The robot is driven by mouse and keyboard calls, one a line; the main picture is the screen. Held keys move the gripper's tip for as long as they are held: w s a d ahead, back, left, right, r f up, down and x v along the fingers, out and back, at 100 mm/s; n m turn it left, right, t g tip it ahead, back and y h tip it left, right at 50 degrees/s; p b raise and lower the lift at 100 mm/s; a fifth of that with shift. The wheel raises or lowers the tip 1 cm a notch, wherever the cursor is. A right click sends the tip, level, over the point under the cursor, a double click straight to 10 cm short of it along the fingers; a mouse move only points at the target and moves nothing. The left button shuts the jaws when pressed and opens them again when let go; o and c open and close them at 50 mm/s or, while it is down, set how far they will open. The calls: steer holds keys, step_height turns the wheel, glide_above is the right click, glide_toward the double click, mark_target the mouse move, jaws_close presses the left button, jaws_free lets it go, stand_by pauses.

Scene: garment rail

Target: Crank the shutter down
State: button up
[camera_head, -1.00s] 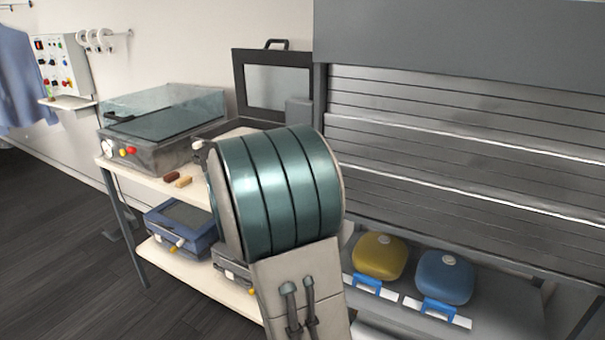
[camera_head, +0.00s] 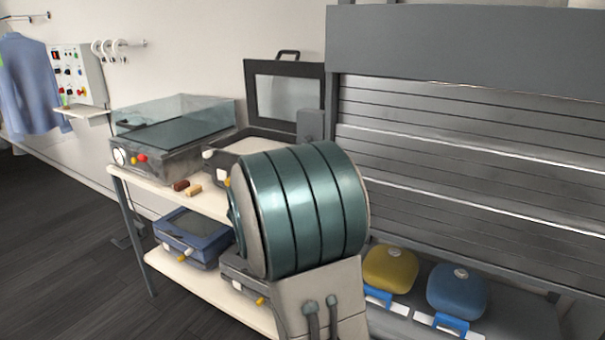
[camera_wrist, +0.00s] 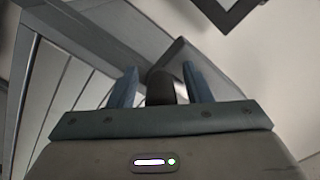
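The shutter (camera_head: 400,152) is a grey slatted curtain under a grey housing (camera_head: 460,50) at the right of the head view. It hangs across most of the opening, with a gap below its lower edge. A small grey box (camera_head: 310,124) sits at the left side of its frame, partly hidden by my arm. In the wrist view, my gripper (camera_wrist: 160,88) has its two blue fingers apart. A dark rounded piece (camera_wrist: 160,88), perhaps the crank's handle, shows between them with narrow gaps on both sides. My arm hides the gripper in the head view.
Yellow (camera_head: 390,268) and blue (camera_head: 460,290) rounded cases lie on the counter below the shutter. A cream shelf bench (camera_head: 215,207) with several machines stands to the left. A dark-framed raised lid (camera_head: 285,92) is near the shutter frame. The floor at left is clear.

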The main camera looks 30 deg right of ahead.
steer(key=shift+a, duration=0.25)
steer(key=v, duration=1.3)
steer(key=shift+s+a+b, duration=0.2)
steer(key=shift+b, duration=0.1)
